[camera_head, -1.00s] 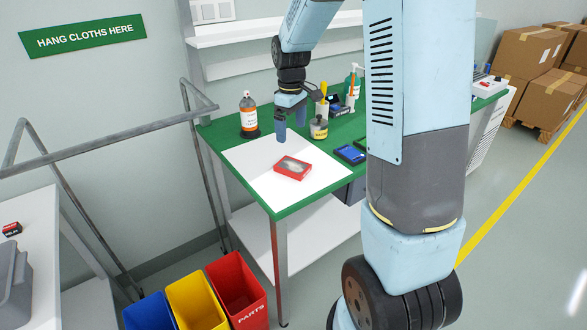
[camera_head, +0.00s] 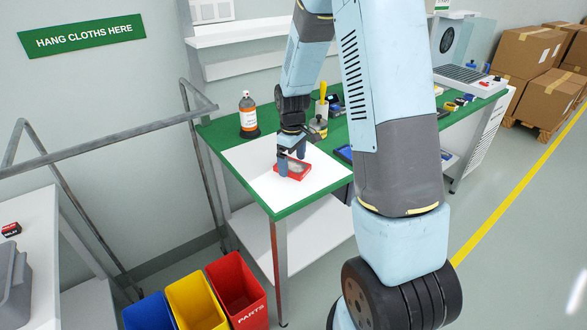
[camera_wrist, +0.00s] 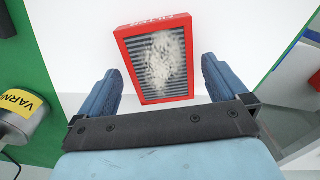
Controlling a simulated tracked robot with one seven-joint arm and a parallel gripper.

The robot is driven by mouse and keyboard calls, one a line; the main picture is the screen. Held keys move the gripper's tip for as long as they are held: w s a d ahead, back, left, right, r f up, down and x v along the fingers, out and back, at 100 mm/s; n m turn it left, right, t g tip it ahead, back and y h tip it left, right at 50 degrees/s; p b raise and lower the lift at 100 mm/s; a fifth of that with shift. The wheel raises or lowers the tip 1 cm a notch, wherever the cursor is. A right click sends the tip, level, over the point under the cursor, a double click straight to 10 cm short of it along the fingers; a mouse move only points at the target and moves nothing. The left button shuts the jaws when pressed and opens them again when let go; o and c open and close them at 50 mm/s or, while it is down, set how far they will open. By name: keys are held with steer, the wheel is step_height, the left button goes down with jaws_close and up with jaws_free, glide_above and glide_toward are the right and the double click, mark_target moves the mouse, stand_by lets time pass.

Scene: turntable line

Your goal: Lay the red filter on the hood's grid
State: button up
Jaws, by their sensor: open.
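The red filter (camera_head: 293,177) lies flat on the white sheet at the near left end of the green table. In the wrist view the filter (camera_wrist: 157,58) shows a red frame, dark slats and a pale dusty patch. My gripper (camera_head: 291,164) is open and empty, low over the filter. In the wrist view its blue fingers stand apart, one toward each side of the filter, with the filter mostly beyond the fingertips. The hood (camera_head: 458,42), a pale blue housing with a round fan, stands at the table's far right end. A grey slatted grid (camera_head: 460,74) lies in front of it.
An orange-labelled bottle (camera_head: 248,112) stands left of my gripper. A varnish tin (camera_head: 318,126) stands close behind it and shows at left in the wrist view. Small tools (camera_head: 455,103) lie near the grid. My arm hides the table's middle.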

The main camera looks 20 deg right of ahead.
mark_target(293, 166)
steer(key=shift+f, duration=0.45)
steer(key=c, duration=1.1)
steer(key=shift+s+d+r, duration=0.1)
steer(key=shift+s+r, duration=0.05)
steer(key=shift+r, duration=0.85)
steer(key=shift+s+r, duration=0.15)
steer(key=shift+r, duration=0.85)
steer(key=s+d+r, duration=0.1)
steer(key=s+r, duration=0.2)
steer(key=s, duration=0.1)
steer(key=s+d+r, duration=0.1)
steer(key=s+r, duration=0.2)
steer(key=s, duration=0.1)
steer(key=s+d+r, duration=0.1)
steer(key=s+r, duration=0.2)
steer(key=s, duration=0.2)
steer(key=shift+d, duration=0.2)
